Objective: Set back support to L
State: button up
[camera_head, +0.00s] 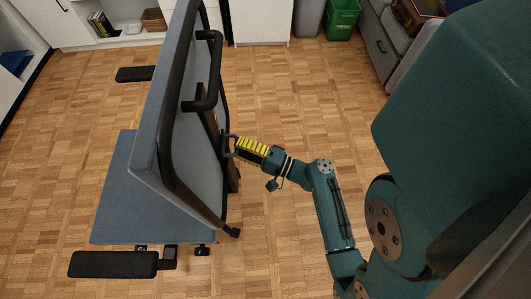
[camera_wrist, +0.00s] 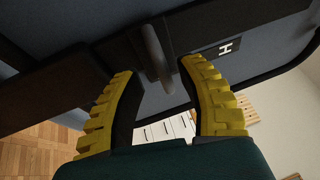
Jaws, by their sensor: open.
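A chair with a blue-grey back support (camera_head: 180,105) and seat (camera_head: 125,200) stands left of centre in the head view, its back turned to my arm. My gripper (camera_head: 229,145), with yellow ridged fingers, is close behind the back support. In the wrist view my gripper (camera_wrist: 158,70) is open, its fingers on either side of a grey rod-like lever (camera_wrist: 152,48). The lever sticks out of a dark plate on the back support (camera_wrist: 75,25). A white letter H label (camera_wrist: 226,48) is right of the lever. No L mark shows. Contact with the lever cannot be told.
A black handle bar (camera_head: 212,75) juts from the upper chair back. Armrests (camera_head: 115,264) stick out at the chair's sides. The wood floor around my arm is clear.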

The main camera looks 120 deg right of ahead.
jog(key=v, duration=1.1)
jog(key=shift+f, duration=0.1)
